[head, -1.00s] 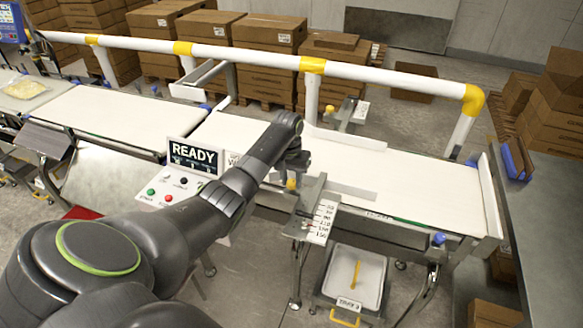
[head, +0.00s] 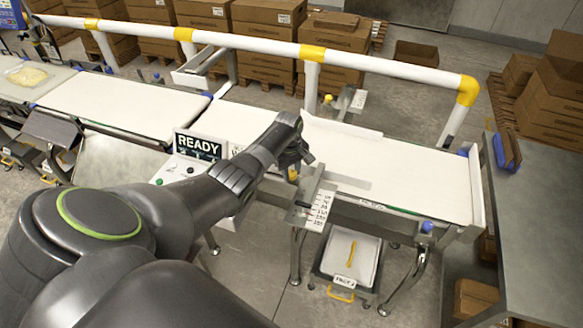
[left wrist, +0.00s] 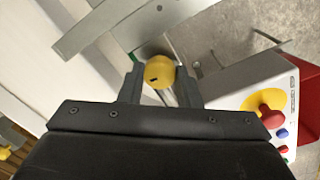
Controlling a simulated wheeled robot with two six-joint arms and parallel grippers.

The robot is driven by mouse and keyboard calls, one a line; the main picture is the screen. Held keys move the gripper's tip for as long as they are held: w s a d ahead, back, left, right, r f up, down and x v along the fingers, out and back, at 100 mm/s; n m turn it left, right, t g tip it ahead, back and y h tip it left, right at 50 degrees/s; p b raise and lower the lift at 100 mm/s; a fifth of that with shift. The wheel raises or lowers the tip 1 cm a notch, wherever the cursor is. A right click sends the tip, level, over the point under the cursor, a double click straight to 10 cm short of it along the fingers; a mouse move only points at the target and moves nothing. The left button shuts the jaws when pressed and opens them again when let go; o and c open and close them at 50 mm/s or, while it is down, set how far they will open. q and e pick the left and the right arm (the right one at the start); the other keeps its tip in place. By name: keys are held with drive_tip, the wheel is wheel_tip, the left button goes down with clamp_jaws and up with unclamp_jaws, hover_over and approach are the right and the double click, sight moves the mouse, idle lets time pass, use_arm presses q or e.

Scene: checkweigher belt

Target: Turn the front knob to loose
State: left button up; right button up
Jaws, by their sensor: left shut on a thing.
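The front knob (head: 292,174) is a small yellow knob on the front side of the belt, beside a metal bracket with a marked scale plate (head: 319,212). My left gripper (head: 294,167) reaches down to it and partly hides it in the head view. In the left wrist view the knob (left wrist: 159,71) sits between the two dark fingers of my left gripper (left wrist: 159,84), which is shut on it. A dark slot shows on the knob's face; I cannot tell whether it is loose or tight. My right gripper is not in view.
A guide plate (head: 346,181) lies along the belt (head: 410,180). Another yellow knob (head: 328,98) is at the far side by the white rail (head: 390,67). A control panel reading READY (head: 198,146) is left of my arm; a red button (left wrist: 268,116) shows in the wrist view.

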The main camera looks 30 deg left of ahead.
sight(291, 175)
use_arm(q)
drive_tip(key=n, duration=0.4)
drive_tip(key=shift+n, duration=1.8)
drive_tip(key=o, duration=1)
drive_tip(key=shift+c, duration=0.2)
drive_tip(key=shift+r, duration=0.1)
wheel_tip(291, 175, up, 17)
drive_tip(key=b, duration=0.3)
drive_tip(key=shift+s+d+r, duration=0.15)
drive_tip(key=shift+s, duration=0.25)
